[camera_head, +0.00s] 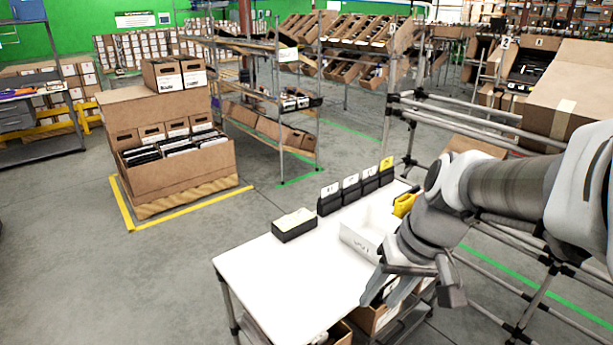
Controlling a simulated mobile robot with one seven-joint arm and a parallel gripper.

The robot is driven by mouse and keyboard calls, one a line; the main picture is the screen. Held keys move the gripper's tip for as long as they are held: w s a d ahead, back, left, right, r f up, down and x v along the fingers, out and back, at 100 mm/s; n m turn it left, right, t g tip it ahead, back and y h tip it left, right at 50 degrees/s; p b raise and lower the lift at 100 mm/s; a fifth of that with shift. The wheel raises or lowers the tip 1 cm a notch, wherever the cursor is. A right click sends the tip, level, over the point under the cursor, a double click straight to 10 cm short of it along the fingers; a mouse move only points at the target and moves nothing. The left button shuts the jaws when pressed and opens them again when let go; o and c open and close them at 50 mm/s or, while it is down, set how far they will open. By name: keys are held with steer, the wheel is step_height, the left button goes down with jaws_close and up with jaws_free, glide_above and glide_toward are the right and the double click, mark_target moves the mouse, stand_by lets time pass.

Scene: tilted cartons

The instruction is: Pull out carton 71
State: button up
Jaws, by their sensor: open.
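My gripper (402,292) hangs over the right front edge of the white table (277,278). It is open, and nothing shows between its fingers. Tilted open cartons stand on the racks at the back (362,30), and a large brown carton (572,90) sits at the right on the pipe rack. A carton (505,60) with dark contents and a small white label stands to its left. I cannot read the number 71 on any carton. My arm hides part of the right-hand rack and the table's right end.
On the table are a white bin (362,240), a black box (294,226), several black label holders (350,188) and a yellow tool (404,204). A pallet with cartons (180,180) stands at the left. The grey floor between it and the table is clear.

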steer(key=w+d+f+m+y+b, duration=0.1)
steer(key=w+d+f+y+b, duration=0.25)
steer(key=f, duration=0.85)
steer(key=w+d+f+m+y+b, duration=0.15)
steer(key=w+f+b, duration=0.25)
steer(key=f, duration=0.8)
steer(key=w+d+f+m+y+b, duration=0.1)
steer(key=w+d+f+y+b, duration=0.25)
steer(key=f, duration=0.75)
step_height(320, 180, down, 35)
steer(key=s+d+m+t+h+b, duration=0.2)
steer(key=s+m+t+b, duration=0.1)
steer(key=m+t+b, duration=0.55)
steer(key=w+a+f+b, duration=0.1)
steer(key=w+a, duration=0.2)
steer(key=w, duration=0.1)
steer(key=w+a+f+t+b, duration=0.1)
steer(key=w+a+b, duration=0.1)
steer(key=w+a, duration=0.1)
steer(key=w+a+f+n+t+b, duration=0.1)
steer(key=w+a+b, duration=0.1)
steer(key=w, duration=0.4)
steer(key=shift+a+f, duration=0.25)
steer(key=shift+a, duration=0.3)
steer(key=shift+c, duration=0.2)
jaws_close()
